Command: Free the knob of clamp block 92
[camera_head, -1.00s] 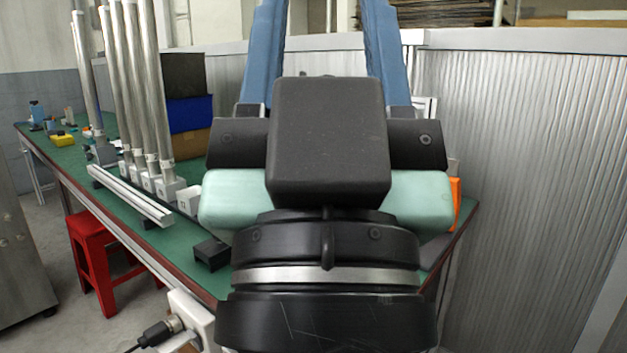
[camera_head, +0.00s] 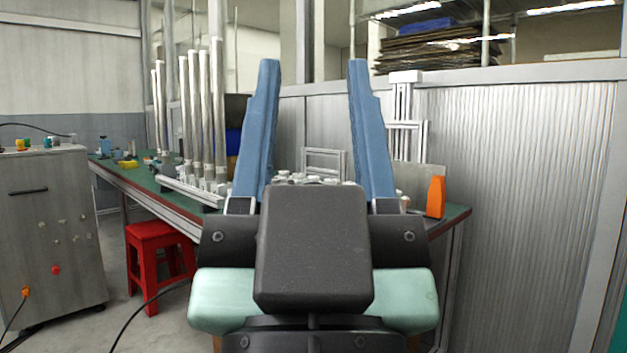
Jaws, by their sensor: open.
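My gripper (camera_head: 313,80) is in the middle of the view, seen from behind. Its two blue fingers point up and stand wide apart, with nothing between the tips. Beyond the fingers is the green workbench (camera_head: 452,213). Several small pale pieces (camera_head: 300,178) lie on it, partly hidden behind my gripper. Clamp blocks with upright metal tubes (camera_head: 195,110) stand on the bench at the left. I can read no number 92, and I cannot make out any clamp knob.
An orange bottle-like object (camera_head: 435,197) stands at the bench's right end. A metal frame (camera_head: 405,110) rises behind it. A red stool (camera_head: 158,262) is under the bench. A grey cabinet (camera_head: 45,235) stands at the left, with open floor between it and the bench. A ribbed partition (camera_head: 520,200) closes the right.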

